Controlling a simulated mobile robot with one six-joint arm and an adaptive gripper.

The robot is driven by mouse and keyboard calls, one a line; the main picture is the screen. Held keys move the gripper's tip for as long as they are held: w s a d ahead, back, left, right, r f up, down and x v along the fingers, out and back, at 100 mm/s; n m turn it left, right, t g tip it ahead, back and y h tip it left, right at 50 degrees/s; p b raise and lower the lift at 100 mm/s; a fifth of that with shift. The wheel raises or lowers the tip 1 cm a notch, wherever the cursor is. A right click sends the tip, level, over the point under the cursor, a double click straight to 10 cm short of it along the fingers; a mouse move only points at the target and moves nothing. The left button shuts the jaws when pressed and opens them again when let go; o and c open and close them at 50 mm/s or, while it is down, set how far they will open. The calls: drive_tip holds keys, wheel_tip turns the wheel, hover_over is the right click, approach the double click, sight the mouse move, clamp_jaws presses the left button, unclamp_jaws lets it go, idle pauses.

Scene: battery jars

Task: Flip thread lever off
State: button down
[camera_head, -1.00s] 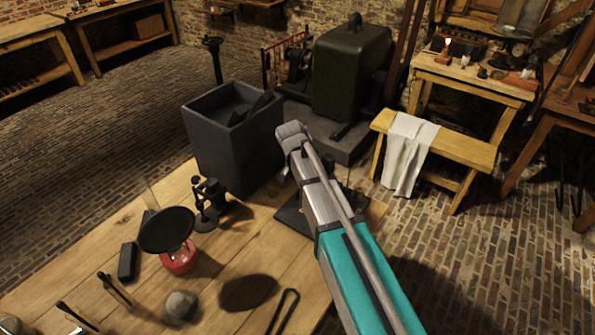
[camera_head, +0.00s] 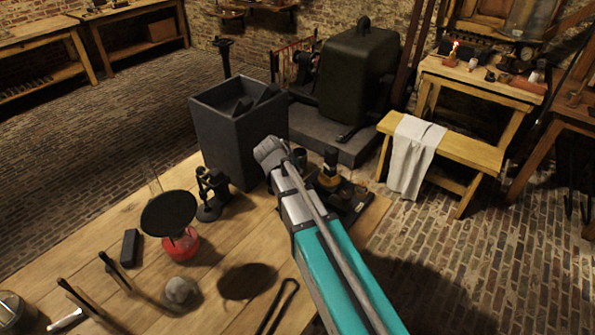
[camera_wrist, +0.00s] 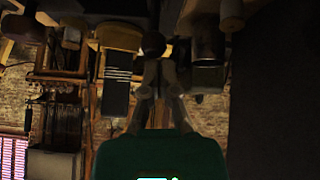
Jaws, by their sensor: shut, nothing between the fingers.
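My gripper (camera_wrist: 155,72) shows in the wrist view with its fingers together and nothing between them. A dark round knob (camera_wrist: 153,44) appears just beyond the fingertips; I cannot tell whether they touch it. In the head view my arm hides the fingers. A dark apparatus with a brass-coloured part (camera_head: 329,170) stands on a black base (camera_head: 350,197) at the table's right end, just right of my arm and partly hidden by it. I cannot make out the thread lever for certain.
The wooden table (camera_head: 215,285) carries a black disc over a red base (camera_head: 168,212), a small black stand (camera_head: 212,192) and a grey lump (camera_head: 180,289). A dark open bin (camera_head: 238,135) stands behind it. A bench with a cloth (camera_head: 415,155) is at the right.

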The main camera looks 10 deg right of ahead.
drive_tip(key=shift+w+d+r, duration=0.1)
drive_tip(key=shift+d+r, duration=0.1)
drive_tip(key=shift+d, duration=0.05)
drive_tip(key=shift+d+r+p, duration=0.1)
drive_tip(key=shift+r+p, duration=0.55)
drive_tip(key=shift+p, duration=0.2)
drive_tip(key=s+a+r+p, duration=0.2)
drive_tip(key=a+r+p, duration=0.1)
drive_tip(key=r+p, duration=0.8)
idle(0.8)
idle(0.6)
